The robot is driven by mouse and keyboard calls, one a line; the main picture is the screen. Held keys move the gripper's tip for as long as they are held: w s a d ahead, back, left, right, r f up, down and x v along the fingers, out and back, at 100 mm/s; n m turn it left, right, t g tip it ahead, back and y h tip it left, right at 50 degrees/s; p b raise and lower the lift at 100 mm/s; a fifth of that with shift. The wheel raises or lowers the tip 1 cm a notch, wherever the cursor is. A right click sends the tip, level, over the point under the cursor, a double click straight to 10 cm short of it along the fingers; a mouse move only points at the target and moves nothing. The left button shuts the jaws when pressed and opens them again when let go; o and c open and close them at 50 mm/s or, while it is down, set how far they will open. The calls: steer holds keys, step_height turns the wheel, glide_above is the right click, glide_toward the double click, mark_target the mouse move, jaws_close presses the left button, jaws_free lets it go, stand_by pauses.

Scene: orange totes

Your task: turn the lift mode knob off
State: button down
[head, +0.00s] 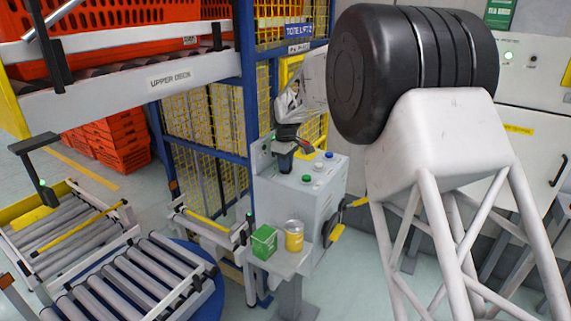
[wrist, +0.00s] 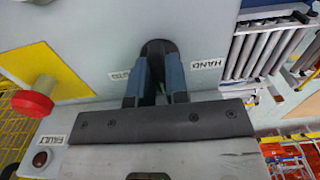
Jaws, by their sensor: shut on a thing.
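In the head view my gripper (head: 285,160) points down at the top of the grey control box (head: 285,205), and the knob is hidden there.
A red mushroom button (wrist: 33,103) on a yellow plate and a dark red FAULT lamp (wrist: 40,159) sit left of the knob. The box top carries a green button (head: 306,178). A green box (head: 264,242) and yellow can (head: 294,236) stand on a shelf below. Roller conveyors lie left.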

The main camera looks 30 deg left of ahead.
steer(key=c, duration=1.1)
jaws_free()
steer(key=shift+r, duration=0.1)
steer(key=shift+r, duration=3.8)
